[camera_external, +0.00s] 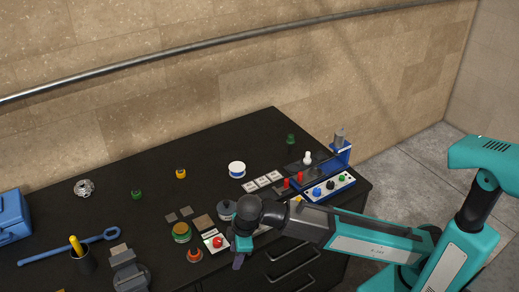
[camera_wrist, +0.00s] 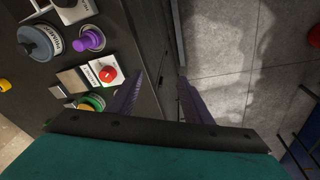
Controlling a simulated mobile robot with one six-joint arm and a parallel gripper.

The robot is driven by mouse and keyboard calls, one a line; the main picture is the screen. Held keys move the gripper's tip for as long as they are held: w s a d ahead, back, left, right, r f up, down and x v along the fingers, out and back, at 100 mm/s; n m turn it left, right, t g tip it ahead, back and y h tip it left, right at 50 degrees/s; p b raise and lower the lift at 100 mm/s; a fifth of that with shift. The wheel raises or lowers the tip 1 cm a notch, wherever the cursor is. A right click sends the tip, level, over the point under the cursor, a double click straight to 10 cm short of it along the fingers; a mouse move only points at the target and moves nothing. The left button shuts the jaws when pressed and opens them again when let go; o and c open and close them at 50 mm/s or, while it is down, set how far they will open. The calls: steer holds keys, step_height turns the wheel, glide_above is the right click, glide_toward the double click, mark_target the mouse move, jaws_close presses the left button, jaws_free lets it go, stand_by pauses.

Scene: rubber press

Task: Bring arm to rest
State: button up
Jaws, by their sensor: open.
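My gripper (camera_wrist: 158,98) is open and empty in the wrist view, its two dark fingers apart over the table's edge and the grey floor. In the external view my gripper (camera_external: 238,260) hangs at the front edge of the black table (camera_external: 110,180), with its fingertips pointing down. My teal and grey arm reaches out low from the right, across the table's front right part. The red button on a white plate (camera_external: 217,242) is just left of my gripper; it also shows in the wrist view (camera_wrist: 107,74).
A blue press (camera_external: 342,155) with a button panel (camera_external: 325,189) stands at the table's right end. A white jar (camera_external: 237,168) is mid-table. Floor right of the table is clear.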

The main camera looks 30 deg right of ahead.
steer(key=s+a+f+m+g+h, duration=0.1)
steer(key=s+a+f+g, duration=0.15)
steer(key=f, duration=1.05)
steer(key=s+a+f+g, duration=0.1)
steer(key=s+a+f, duration=0.25)
steer(key=f, duration=0.95)
steer(key=s+d+f+m+g+h, duration=0.1)
steer(key=s+d+f, duration=0.25)
steer(key=f, duration=0.65)
steer(key=s+d+f+m+g+h, duration=0.1)
steer(key=s+d+f+g, duration=0.15)
steer(key=d+f, duration=0.45)
steer(key=s+d+f+m+g+h+p, duration=0.1)
steer(key=s+d+f+h, duration=0.15)
steer(key=d+f, duration=0.5)
steer(key=s+d+f+g+h+p, duration=0.1)
steer(key=s+d+f, duration=0.3)
steer(key=d, duration=0.7)
steer(key=s+d+r+m+g+y+p, duration=0.1)
steer(key=s+d+r+g+p, duration=0.1)
steer(key=d+r+p, duration=0.6)
steer(key=s+d+r+g+p, duration=0.15)
steer(key=d+r, duration=0.25)
steer(key=d, duration=0.9)
steer(key=w+d+f+m+t+y+b, duration=0.4)
steer(key=w+d+f+m+b, duration=0.3)
steer(key=f+b, duration=0.3)
steer(key=shift+w+d+f+m+t, duration=0.15)
steer(key=shift+w+f+m+t, duration=0.4)
steer(key=shift+w, duration=0.3)
